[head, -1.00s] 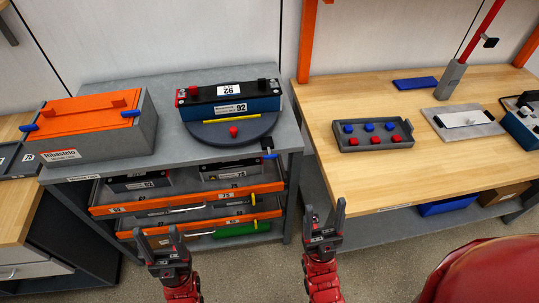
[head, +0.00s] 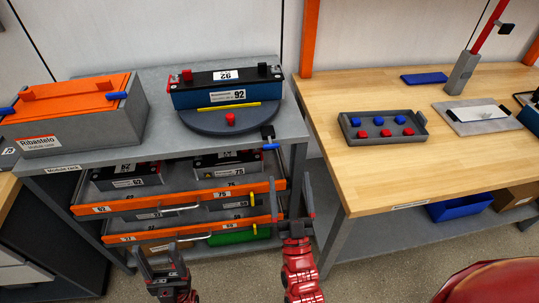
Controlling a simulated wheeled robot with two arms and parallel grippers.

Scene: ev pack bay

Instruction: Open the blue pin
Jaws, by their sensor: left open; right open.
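A small blue pin (head: 270,147) with a black block above it sits at the front right corner of the grey module rack (head: 150,165). My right gripper (head: 290,182) is open and empty, fingers pointing up, just below and right of the pin and apart from it in the picture. My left gripper (head: 160,250) is open and empty, low in front of the rack's lower drawer. Other blue pieces are the latches (head: 116,96) on the sides of the orange-lidded Ribastelo box (head: 80,120).
A blue battery (head: 226,90) stands on a round turntable (head: 205,124) on the rack. Orange-fronted drawers (head: 180,198) holding modules stick out below. The wooden bench (head: 380,185) at right carries a tray (head: 350,138) of blue and red pieces.

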